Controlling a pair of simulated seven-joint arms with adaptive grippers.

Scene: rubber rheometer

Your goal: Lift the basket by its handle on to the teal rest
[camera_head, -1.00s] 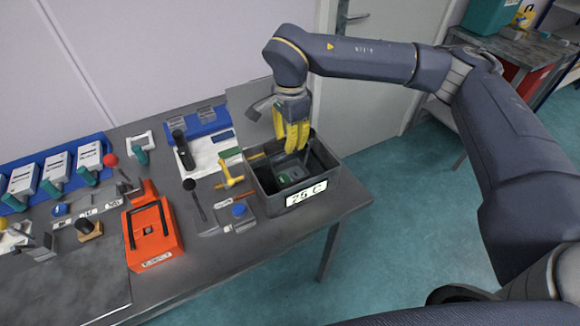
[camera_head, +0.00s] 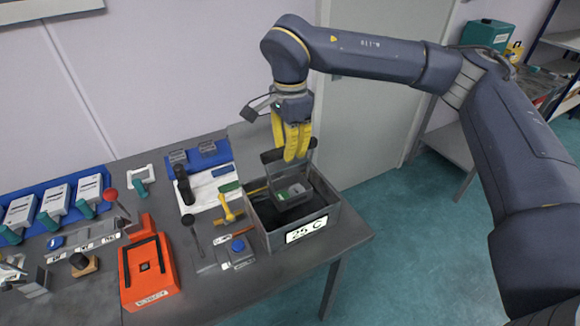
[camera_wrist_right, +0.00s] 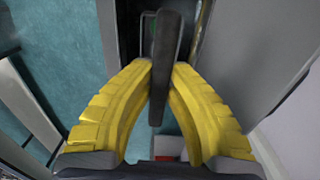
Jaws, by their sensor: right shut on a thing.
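The basket (camera_head: 294,198) is a small dark grey open box with a green patch inside. It is partly raised within the grey bath marked "25 C" (camera_head: 328,213), its upper part above the rim and its lower part hidden by the front wall. In the right wrist view the handle (camera_wrist_right: 166,60) stands between the fingertips (camera_wrist_right: 162,66). I cannot make out with certainty which thing is the teal rest. My left gripper is not in view.
An orange-red box (camera_head: 150,272) stands further left. A blue rack with white units (camera_head: 55,201) is at far left. The table ends just right of the bath.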

